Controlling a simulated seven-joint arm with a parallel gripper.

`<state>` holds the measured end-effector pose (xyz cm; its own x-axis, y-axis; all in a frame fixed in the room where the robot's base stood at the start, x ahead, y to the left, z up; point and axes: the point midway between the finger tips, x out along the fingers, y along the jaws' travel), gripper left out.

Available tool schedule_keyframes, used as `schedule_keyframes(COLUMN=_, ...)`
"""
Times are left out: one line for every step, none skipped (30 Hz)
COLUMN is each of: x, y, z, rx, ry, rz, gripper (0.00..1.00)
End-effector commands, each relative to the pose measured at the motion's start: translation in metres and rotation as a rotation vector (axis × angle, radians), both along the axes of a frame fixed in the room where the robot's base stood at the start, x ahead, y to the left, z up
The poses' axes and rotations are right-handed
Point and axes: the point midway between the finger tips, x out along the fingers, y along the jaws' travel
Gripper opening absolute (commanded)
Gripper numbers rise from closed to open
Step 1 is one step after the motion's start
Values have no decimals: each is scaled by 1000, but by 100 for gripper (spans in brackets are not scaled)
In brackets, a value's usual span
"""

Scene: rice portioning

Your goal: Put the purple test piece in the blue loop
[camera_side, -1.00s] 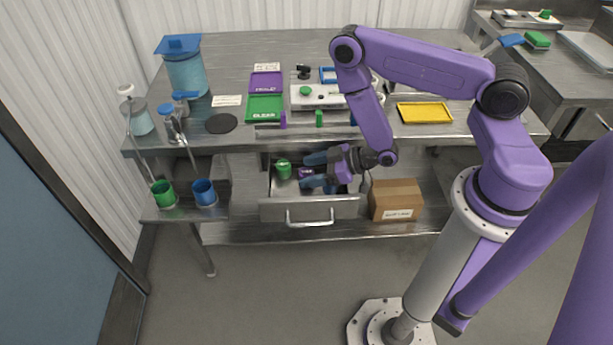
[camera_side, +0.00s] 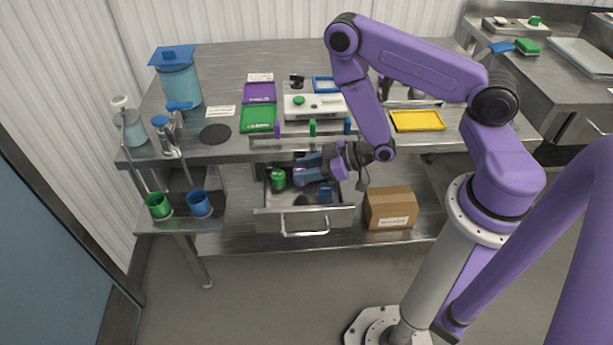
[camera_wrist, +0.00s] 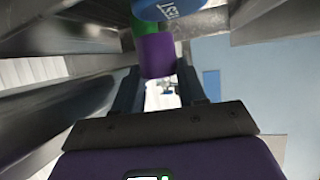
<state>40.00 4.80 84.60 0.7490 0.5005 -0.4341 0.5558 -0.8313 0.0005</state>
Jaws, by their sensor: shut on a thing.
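The purple test piece (camera_wrist: 157,55) is a short cylinder between the fingertips of my gripper (camera_wrist: 160,85) in the wrist view. In the side view my gripper (camera_side: 303,169) reaches over the open drawer (camera_side: 303,216) from the right, shut on the purple piece (camera_side: 299,175) a little above the drawer floor. I cannot tell for sure which thing is the blue loop. A blue-edged frame (camera_side: 322,79) lies on the bench, partly hidden by the white device.
The bench edge (camera_side: 225,154) overhangs the drawer closely above my gripper. A rail with small coloured tabs (camera_side: 312,127) runs along its front. A cardboard box (camera_side: 390,208) stands right of the drawer. Green (camera_side: 158,206) and blue (camera_side: 200,204) cups sit on the lower left shelf.

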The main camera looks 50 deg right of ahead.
Motion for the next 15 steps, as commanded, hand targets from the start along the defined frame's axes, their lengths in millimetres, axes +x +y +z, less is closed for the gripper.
schedule_keyframes(x=0, y=0, z=9, rx=1, ry=-3, rz=0, gripper=10)
schedule_keyframes(x=0, y=0, z=13, rx=1, ry=-2, rz=0, gripper=10)
schedule_keyframes(x=1, y=0, z=19, rx=1, ry=-2, rz=-1, gripper=10)
schedule_keyframes(x=1, y=0, z=23, rx=1, ry=-2, rz=-1, gripper=10)
schedule_keyframes(x=1, y=0, z=27, rx=1, ry=-3, rz=0, gripper=10)
schedule_keyframes(x=0, y=0, z=32, rx=1, ry=-3, rz=-1, gripper=10)
schedule_keyframes(x=0, y=0, z=36, rx=1, ry=-3, rz=0, gripper=10)
schedule_keyframes(x=0, y=0, z=39, rx=1, ry=-3, rz=0, gripper=10)
schedule_keyframes(x=0, y=0, z=43, rx=0, ry=-1, rz=-1, gripper=10)
schedule_keyframes(x=0, y=0, z=45, rx=0, ry=-1, rz=-1, gripper=10)
schedule_keyframes(x=1, y=0, z=48, rx=1, ry=-2, rz=-1, gripper=10)
schedule_keyframes(x=0, y=0, z=50, rx=1, ry=-1, rz=0, gripper=10)
schedule_keyframes(x=0, y=0, z=52, rx=0, ry=-1, rz=-1, gripper=10)
schedule_keyframes(x=0, y=0, z=54, rx=0, ry=-1, rz=-1, gripper=10)
schedule_keyframes(x=1, y=0, z=56, rx=0, ry=-1, rz=-3, gripper=10)
